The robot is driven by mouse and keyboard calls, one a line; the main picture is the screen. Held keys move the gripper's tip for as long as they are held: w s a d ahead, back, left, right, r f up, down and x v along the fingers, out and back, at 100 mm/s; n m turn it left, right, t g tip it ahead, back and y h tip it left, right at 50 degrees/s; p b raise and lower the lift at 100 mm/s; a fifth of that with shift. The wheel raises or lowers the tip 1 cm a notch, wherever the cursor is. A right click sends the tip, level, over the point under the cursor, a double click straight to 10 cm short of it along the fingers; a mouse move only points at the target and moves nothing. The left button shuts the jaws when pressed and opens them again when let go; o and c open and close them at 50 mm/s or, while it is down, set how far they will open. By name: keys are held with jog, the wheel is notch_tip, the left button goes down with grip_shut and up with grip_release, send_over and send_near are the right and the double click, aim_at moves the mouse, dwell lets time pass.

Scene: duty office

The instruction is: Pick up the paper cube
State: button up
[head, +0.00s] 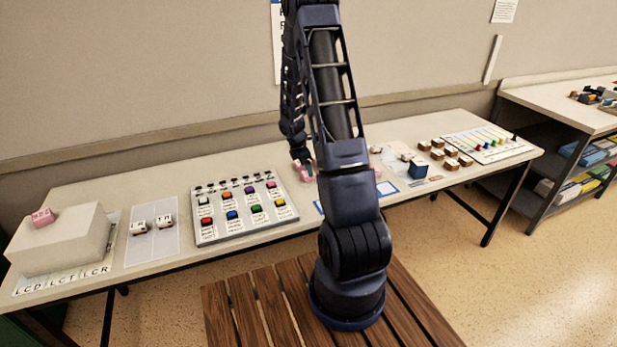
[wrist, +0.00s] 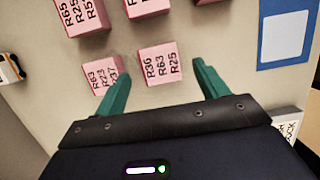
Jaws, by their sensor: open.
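Several pink cubes with black printed codes lie on the table in the wrist view. I take these as the paper cubes, but cannot tell which one is meant. One pink cube (wrist: 160,65), reading R36 R63 R25, sits between the tips of my gripper (wrist: 160,72). My gripper's green fingers are open and apart. A second pink cube (wrist: 101,74) is beside the left finger, which partly overlaps it in the picture. In the head view, my arm hides much of this area.
The long table (head: 120,190) holds a button panel (head: 245,208) and a pale block (head: 62,240) with another pink cube (head: 43,217) on top. Brown blocks (head: 451,163) stand to the right. A blue-and-white card (wrist: 285,37) lies right of the cubes.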

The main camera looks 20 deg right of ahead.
jog(key=shift+x, duration=1.45)
jog(key=c, duration=1.1)
notch_tip(320, 180, up, 20)
